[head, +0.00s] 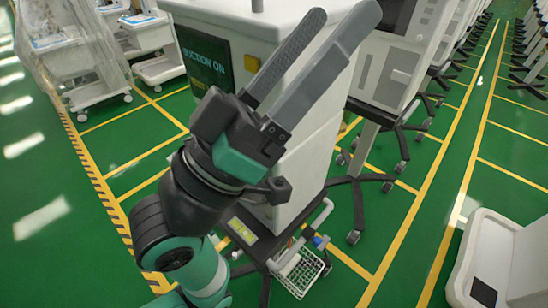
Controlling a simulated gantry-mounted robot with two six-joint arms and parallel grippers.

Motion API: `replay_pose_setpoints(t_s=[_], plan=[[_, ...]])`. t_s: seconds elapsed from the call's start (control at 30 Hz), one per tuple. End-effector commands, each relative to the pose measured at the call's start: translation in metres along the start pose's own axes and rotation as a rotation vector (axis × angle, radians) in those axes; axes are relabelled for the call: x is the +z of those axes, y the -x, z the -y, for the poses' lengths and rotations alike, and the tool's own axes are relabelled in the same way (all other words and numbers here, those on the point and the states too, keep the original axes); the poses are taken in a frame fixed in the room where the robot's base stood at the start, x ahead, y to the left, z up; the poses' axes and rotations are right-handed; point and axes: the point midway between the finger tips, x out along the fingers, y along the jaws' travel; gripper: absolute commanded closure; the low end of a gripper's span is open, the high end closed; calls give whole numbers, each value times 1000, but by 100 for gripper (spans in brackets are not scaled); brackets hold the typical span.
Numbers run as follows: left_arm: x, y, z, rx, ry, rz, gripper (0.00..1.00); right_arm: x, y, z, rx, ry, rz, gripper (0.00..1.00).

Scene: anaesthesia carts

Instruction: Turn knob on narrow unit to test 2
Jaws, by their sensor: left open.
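My left gripper (343,16) is raised in the middle of the head view, with its two long grey fingers apart and nothing between them. It is in front of a white cart (308,160) with a dark panel (207,62) that reads "...UCTION ON" and a small yellow block (252,63). The fingers and wrist hide much of this cart's front. I cannot tell whether this is the narrow unit. No knob or "test 2" mark can be made out. My right gripper is not in view.
A wire basket (300,272) sits low on the cart's wheeled base. More white units (390,75) stand in a row behind to the right. Wrapped carts (68,55) stand at the upper left. The green floor (425,185) with yellow lines has a clear aisle on the right.

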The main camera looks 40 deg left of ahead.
Motion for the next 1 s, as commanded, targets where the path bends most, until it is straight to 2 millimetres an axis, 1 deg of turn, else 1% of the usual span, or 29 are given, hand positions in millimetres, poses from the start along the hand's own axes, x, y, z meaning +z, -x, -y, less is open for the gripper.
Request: replay_pose_setpoints(t_s=[0.03,0.13,0.27,0.37,0.47,0.5,0.57,0.6,0.63,0.67,0.7,0.8,0.9,1.0], plan=[[8,-2,3,6,85,43,29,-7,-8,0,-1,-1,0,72],[30,3,9,14,286,131,29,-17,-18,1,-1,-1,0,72],[56,16,24,-21,560,244,29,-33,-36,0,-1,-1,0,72],[71,33,40,-85,777,315,29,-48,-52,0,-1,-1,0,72],[80,57,59,-194,1025,363,29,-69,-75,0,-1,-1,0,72],[80,70,68,-254,1136,370,29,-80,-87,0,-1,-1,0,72],[77,94,81,-362,1315,355,29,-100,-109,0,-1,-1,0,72],[71,112,89,-443,1437,323,29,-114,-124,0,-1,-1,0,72],[66,126,93,-505,1523,289,29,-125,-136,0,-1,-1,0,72],[59,140,97,-563,1603,247,29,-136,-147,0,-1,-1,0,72],[51,159,99,-634,1695,184,29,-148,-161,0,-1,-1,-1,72],[32,197,99,-771,1844,23,29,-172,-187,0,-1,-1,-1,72],[20,221,96,-853,1902,-93,29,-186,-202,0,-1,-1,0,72],[16,234,94,-892,1921,-149,29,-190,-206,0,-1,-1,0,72]])
